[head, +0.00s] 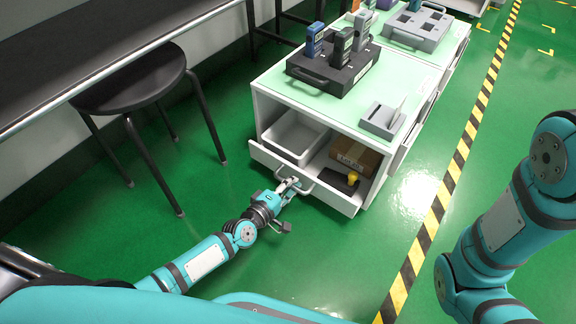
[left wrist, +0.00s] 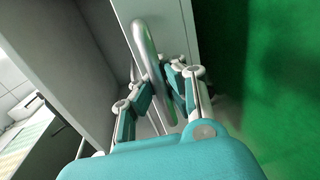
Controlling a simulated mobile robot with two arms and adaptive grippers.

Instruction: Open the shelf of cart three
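The nearest white cart (head: 262,108) has a pale green top and an open front compartment. Its low white front panel (head: 338,198) stands a little out from the cart body, with a metal handle (head: 304,189) on it. My left gripper (head: 290,186) is at this handle. In the left wrist view the curved handle (left wrist: 146,45) runs down between the fingers of my left gripper (left wrist: 165,90), which are closed around it; the exact contact is partly hidden. My right arm shows at the right of the head view, but its gripper is out of view.
A white bin (head: 292,138), a cardboard box (head: 355,156) and a small yellow-topped item (head: 352,178) are inside the cart. A black rack of testers (head: 330,72) stands on top. A black stool (head: 132,80) is left; green floor (head: 240,180) is clear between.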

